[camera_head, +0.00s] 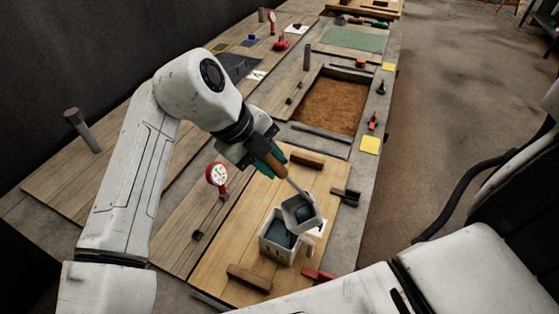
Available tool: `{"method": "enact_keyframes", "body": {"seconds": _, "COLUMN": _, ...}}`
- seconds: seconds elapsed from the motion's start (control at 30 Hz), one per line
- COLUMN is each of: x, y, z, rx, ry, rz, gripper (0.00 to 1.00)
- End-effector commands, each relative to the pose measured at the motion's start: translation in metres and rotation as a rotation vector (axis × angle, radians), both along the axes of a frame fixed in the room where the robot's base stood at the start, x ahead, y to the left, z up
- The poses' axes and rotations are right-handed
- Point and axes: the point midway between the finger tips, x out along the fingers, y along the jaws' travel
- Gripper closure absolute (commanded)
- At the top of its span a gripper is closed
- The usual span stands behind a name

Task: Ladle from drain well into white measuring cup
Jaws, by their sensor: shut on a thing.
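My gripper (267,160), with teal finger pads, is shut on the wooden handle of the ladle (301,208). The ladle slopes down to the right, and its grey square scoop is over the back right part of the white measuring cup (268,248). The cup stands upright on a light wooden board, with its handle to the right. Its inside looks dark blue-grey, and the scoop hides part of its opening. Whether scoop and rim touch, I cannot tell. The scoop's inside looks dark; its contents are unclear. I cannot make out a drain well for sure.
Wooden blocks lie on the board behind (308,159) and in front (249,278) of the cup. A red-rimmed dial gauge (217,175) stands left. A recessed bed of brown grain (330,103) lies farther back. A red clamp (318,275) is near the front edge.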

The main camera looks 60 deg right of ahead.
Motion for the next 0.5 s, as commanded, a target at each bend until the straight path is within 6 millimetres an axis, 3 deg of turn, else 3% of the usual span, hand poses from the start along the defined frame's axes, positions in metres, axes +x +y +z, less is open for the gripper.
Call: {"method": "enact_keyframes", "body": {"seconds": 0.5, "x": 0.024, "y": 0.019, "z": -0.013, "rx": -0.092, "ry": 0.116, "rz": 0.002, "gripper": 1.0}}
